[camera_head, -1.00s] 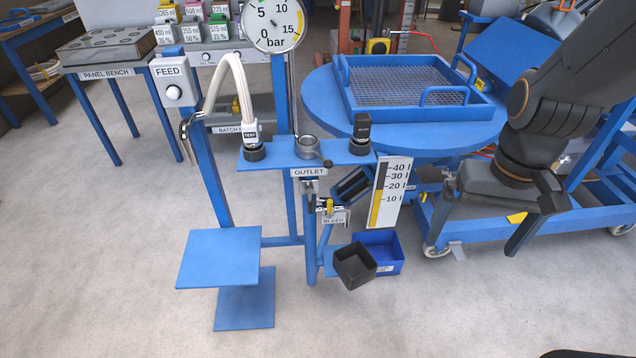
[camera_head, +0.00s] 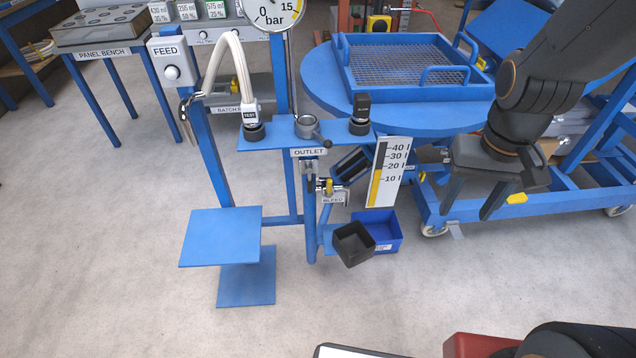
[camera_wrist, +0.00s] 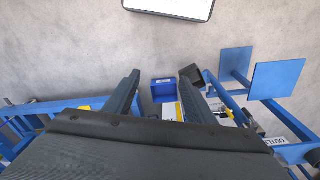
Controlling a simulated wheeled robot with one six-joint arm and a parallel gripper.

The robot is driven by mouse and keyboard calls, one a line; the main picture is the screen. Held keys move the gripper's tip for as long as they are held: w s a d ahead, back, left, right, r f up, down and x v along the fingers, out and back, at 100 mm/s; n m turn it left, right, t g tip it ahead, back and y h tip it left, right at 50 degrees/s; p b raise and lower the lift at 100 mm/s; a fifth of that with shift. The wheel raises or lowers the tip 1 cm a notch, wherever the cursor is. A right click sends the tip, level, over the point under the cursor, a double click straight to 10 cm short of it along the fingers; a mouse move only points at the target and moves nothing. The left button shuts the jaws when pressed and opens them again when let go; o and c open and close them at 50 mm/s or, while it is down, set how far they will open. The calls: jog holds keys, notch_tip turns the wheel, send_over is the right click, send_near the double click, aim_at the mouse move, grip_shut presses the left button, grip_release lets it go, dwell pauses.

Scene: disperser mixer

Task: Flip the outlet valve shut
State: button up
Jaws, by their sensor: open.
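The outlet valve is a grey ring-shaped fitting (camera_head: 307,126) on the blue stand's top plate, above the OUTLET label (camera_head: 308,153). Whether the valve is open or shut is unclear. My gripper (camera_head: 468,208) is open and empty, pointing down, well to the right of the stand. In the wrist view, my gripper (camera_wrist: 161,82) has its two fingers apart with nothing held; part of the OUTLET label (camera_wrist: 285,142) shows at the right edge, and the lever is not discernible.
A white hose (camera_head: 235,62) and a black fitting (camera_head: 360,115) stand on either side of the valve. Below are a yellow-handled BLEED valve (camera_head: 328,187), a level scale (camera_head: 386,185), a black cup (camera_head: 351,243) and a blue bin (camera_head: 384,231). A round blue table (camera_head: 325,85) stands behind.

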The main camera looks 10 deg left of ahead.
jog(key=shift+n+t, duration=0.3)
jog(key=shift+t, duration=0.6)
jog(key=w+a+p, duration=0.1)
jog(key=w, duration=0.1)
jog(key=w+f+p, duration=0.1)
jog(key=w, duration=0.1)
jog(key=w+a+p, duration=0.1)
jog(key=w, duration=0.2)
jog(key=shift+a+f, duration=0.2)
jog(key=shift+a, duration=0.15)
jog(key=c, duration=1.1)
jog(key=shift+n+t+y, duration=0.3)
jog(key=shift+t+y, duration=0.3)
jog(key=shift+y, duration=0.1)
jog(key=w+a+p, duration=0.1)
jog(key=a, duration=0.1)
jog(key=w+a+f, duration=0.1)
jog(key=w+a, duration=0.1)
jog(key=w+a+f+p, duration=0.1)
jog(key=shift+w+a+p, duration=0.3)
jog(key=shift+w+a, duration=0.05)
jog(key=shift+a, duration=0.05)
grip_shut()
jog(key=a+f+y+p, duration=0.2)
jog(key=a, duration=0.6)
jog(key=a+f+n+y+p, duration=0.1)
jog(key=a+f+y+p, duration=0.2)
jog(key=a, duration=0.5)
jog(key=shift+s, duration=0.15)
